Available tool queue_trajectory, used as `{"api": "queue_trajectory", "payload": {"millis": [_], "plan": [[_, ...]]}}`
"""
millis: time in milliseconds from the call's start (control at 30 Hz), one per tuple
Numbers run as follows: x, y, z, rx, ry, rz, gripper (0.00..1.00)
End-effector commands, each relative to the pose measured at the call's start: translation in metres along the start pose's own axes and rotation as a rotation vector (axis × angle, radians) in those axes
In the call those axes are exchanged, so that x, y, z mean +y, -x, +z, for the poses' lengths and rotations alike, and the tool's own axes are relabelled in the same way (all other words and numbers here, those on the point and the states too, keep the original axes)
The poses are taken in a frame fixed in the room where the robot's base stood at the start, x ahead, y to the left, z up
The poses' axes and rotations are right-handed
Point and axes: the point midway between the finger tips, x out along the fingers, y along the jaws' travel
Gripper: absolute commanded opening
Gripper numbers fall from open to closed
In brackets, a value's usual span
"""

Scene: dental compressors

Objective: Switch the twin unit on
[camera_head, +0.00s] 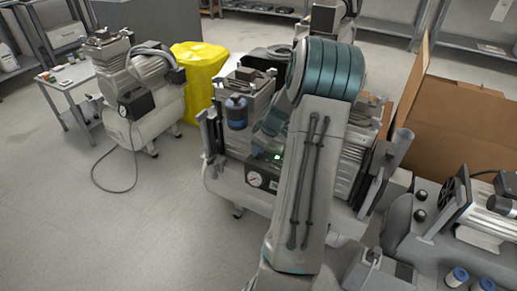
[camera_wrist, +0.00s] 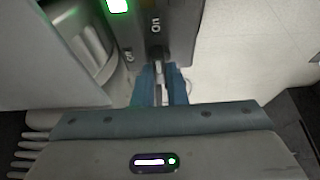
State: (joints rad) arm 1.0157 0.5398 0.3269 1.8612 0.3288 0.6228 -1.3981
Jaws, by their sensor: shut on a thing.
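The twin unit (camera_head: 235,160) stands at the middle of the head view, partly hidden behind my arm. A small green light (camera_head: 277,156) glows on its front, beside a round gauge (camera_head: 254,179). In the wrist view, a dark switch box (camera_wrist: 178,28) carries "On" and "Off" labels and a lit green lamp (camera_wrist: 117,6). My gripper (camera_wrist: 158,72) has its blue fingers close together at the box's lower end, shut on the switch lever (camera_wrist: 158,67). The lever is mostly hidden between the fingers. It appears in line with the "On" label.
Another compressor (camera_head: 140,95) stands at the left, with a hose on the floor. A yellow covered object (camera_head: 200,70) is behind it. A cardboard box (camera_head: 465,125) and more machinery (camera_head: 455,225) crowd the right. The floor at front left is clear.

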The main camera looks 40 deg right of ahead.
Motion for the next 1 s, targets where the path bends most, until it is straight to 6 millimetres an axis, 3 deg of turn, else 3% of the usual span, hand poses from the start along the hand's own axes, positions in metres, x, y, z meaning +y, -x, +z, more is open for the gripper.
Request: {"api": "queue_trajectory", "payload": {"millis": [300, 333, 400, 767, 1000], "plan": [[0.000, 0.000, 0.000, 0.000, -0.021, 0.008, 0.00], [0.000, 0.000, 0.000, 0.000, -0.021, 0.008, 0.14], [0.000, 0.000, 0.000, 0.000, -0.021, 0.008, 0.34], [0.000, 0.005, 0.000, 0.001, -0.019, 0.008, 0.34], [0.000, 0.049, -0.002, 0.001, -0.019, 0.011, 0.34]]}}
